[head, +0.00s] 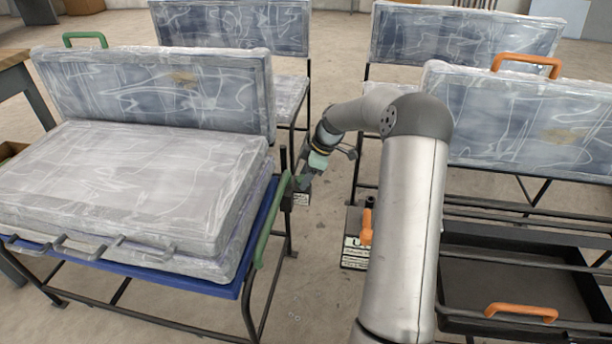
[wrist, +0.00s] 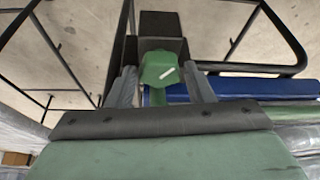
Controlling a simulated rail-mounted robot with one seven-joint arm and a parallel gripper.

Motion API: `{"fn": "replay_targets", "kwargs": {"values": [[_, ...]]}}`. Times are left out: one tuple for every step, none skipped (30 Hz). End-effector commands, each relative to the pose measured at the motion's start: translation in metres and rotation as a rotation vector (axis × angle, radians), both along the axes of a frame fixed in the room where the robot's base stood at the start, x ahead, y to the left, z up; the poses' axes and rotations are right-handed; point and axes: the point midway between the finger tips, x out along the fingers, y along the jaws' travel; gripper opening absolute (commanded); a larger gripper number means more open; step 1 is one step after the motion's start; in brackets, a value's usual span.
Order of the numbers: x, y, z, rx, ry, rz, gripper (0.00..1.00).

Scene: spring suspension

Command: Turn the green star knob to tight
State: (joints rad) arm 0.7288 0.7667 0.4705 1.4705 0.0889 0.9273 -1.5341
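The green star knob (wrist: 158,66) shows in the wrist view, with a short white mark on its face. It sits in front of a dark box-like mount (wrist: 165,30). My gripper (wrist: 160,78) is open, with one grey finger on each side of the knob. Gaps show between the fingers and the knob, so I see no grip on it. In the head view my gripper (head: 303,181) is low at the right end of the left seat, beside the green side handle (head: 271,220). The knob is hidden there. I cannot read its tight marking.
The left bench has a blue seat base (head: 215,287) under plastic-wrapped cushions (head: 130,185). An orange knob (head: 366,228) and a label plate (head: 355,252) stand on the right bench's frame. Dark metal tubes (wrist: 285,35) surround the mount. Open floor lies between the benches.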

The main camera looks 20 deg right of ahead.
Motion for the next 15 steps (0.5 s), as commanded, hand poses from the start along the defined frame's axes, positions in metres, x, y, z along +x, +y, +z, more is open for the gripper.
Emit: {"fn": "replay_targets", "kwargs": {"values": [[0.0000,0.0000,0.0000,0.000,0.000,0.000,0.33],[0.0000,0.0000,0.0000,0.000,0.000,0.000,0.25],[0.0000,0.0000,0.0000,0.000,0.000,0.000,0.16],[0.0000,0.0000,0.0001,0.000,0.000,0.000,0.16],[0.0000,0.0000,0.0001,0.000,0.000,0.000,0.16],[0.0000,0.0000,0.0001,0.000,0.000,0.000,0.16],[-0.0001,0.0000,0.0001,0.000,0.000,-0.001,0.16],[-0.0001,0.0000,0.0002,0.000,0.000,-0.002,0.16],[-0.0002,0.0000,0.0002,0.000,0.000,-0.004,0.16],[-0.0002,0.0001,0.0003,0.000,0.000,-0.009,0.16],[-0.0003,0.0001,0.0004,0.000,0.000,-0.013,0.16],[-0.0003,0.0001,0.0005,0.000,0.000,-0.021,0.16],[-0.0003,0.0001,0.0006,0.000,0.000,-0.028,0.16],[-0.0004,0.0001,0.0006,0.000,0.000,-0.038,0.16],[-0.0007,0.0004,0.0007,0.000,0.000,-0.054,0.16]]}}
